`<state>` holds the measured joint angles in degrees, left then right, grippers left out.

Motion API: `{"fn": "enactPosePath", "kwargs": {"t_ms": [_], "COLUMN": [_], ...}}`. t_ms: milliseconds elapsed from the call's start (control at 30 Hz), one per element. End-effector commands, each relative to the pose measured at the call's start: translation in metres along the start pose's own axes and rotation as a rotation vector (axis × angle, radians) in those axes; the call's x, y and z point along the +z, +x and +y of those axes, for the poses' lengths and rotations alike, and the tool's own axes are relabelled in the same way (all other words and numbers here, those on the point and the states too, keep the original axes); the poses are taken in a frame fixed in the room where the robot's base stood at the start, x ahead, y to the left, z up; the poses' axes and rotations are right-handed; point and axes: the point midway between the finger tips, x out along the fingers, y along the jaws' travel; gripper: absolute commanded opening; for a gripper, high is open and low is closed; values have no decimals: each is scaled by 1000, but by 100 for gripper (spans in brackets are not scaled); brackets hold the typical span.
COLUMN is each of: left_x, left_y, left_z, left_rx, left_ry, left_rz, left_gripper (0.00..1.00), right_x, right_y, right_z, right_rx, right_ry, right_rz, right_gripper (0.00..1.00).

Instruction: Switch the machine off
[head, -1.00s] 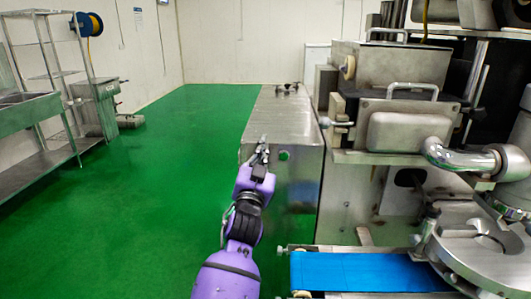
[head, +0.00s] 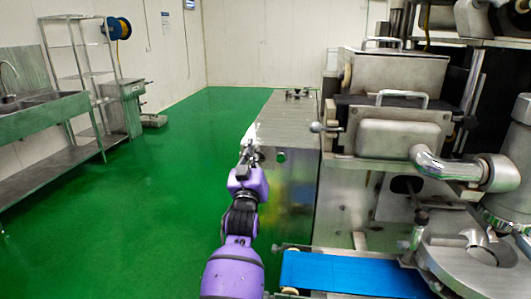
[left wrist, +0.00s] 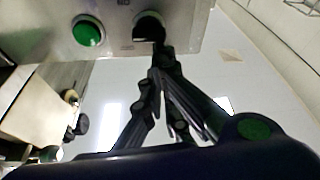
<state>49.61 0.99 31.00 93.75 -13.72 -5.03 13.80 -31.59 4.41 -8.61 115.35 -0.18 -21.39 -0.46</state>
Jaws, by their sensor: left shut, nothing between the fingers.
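The machine is a large steel unit with a long steel cabinet (head: 300,185). A green button (head: 281,156) is on the cabinet's near face, and it also shows in the left wrist view (left wrist: 88,31). Beside it in the left wrist view is a dark round control (left wrist: 148,24), partly covered by my fingertips. My left gripper (head: 250,150) is at the cabinet's near face, left of the green button. Its fingers are together and empty in the left wrist view (left wrist: 160,58). I cannot tell whether they touch the dark control. My right gripper is not in view.
A blue conveyor belt (head: 345,273) lies right of my left arm. Steel housings and a pipe (head: 450,170) stand on the right. A sink bench (head: 45,115) and shelf rack (head: 80,75) stand at the left wall. The green floor (head: 150,200) between is clear.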

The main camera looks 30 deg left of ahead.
Motion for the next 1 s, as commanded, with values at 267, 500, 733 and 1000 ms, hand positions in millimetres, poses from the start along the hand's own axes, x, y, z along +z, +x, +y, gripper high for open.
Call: {"fn": "enactPosePath", "kwargs": {"t_ms": [267,500,733,1000], "left_x": [-2,0,3,6], "left_y": [3,3,1,0], "left_z": [-12,-18,-23,-26], "left_rx": [-54,-107,-130,-130], "left_ry": [-158,-311,-374,-371], "left_rz": [1,1,1,0], "left_gripper": [0,0,0,0], "right_x": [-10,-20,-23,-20], "right_y": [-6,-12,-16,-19], "right_z": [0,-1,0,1], "right_rx": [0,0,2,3], "right_ry": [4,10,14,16], "right_rz": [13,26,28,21], "right_gripper": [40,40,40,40]}}
